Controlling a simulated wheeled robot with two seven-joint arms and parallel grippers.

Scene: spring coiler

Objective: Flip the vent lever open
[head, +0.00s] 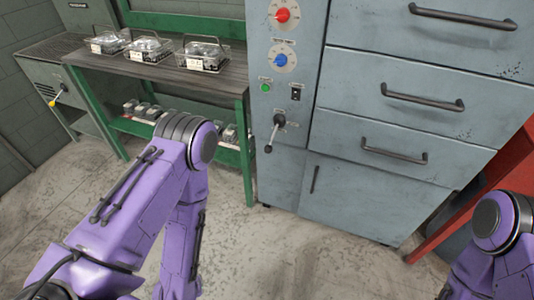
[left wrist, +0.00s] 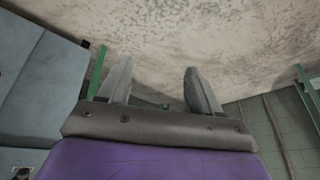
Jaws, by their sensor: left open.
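Two levers show in the head view, and I cannot read which is the vent lever. One is a metal lever with a dark knob (head: 273,135) on the grey cabinet's control strip, its handle slanting down from a dark pivot. The other is a lever with a yellow tip (head: 57,97) on the grey machine at the far left. My left gripper (left wrist: 156,72) shows in the left wrist view, open and empty, with bare floor beyond its fingers. In the head view its fingers are not visible below my left arm. My right gripper is outside the frames.
The grey cabinet (head: 345,190) has several drawers, a red knob (head: 283,15), a blue knob (head: 281,60), a green button (head: 265,87) and a black switch (head: 296,93). A green-legged bench (head: 170,76) holds wire baskets (head: 204,55). The floor (head: 235,240) before the cabinet is clear.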

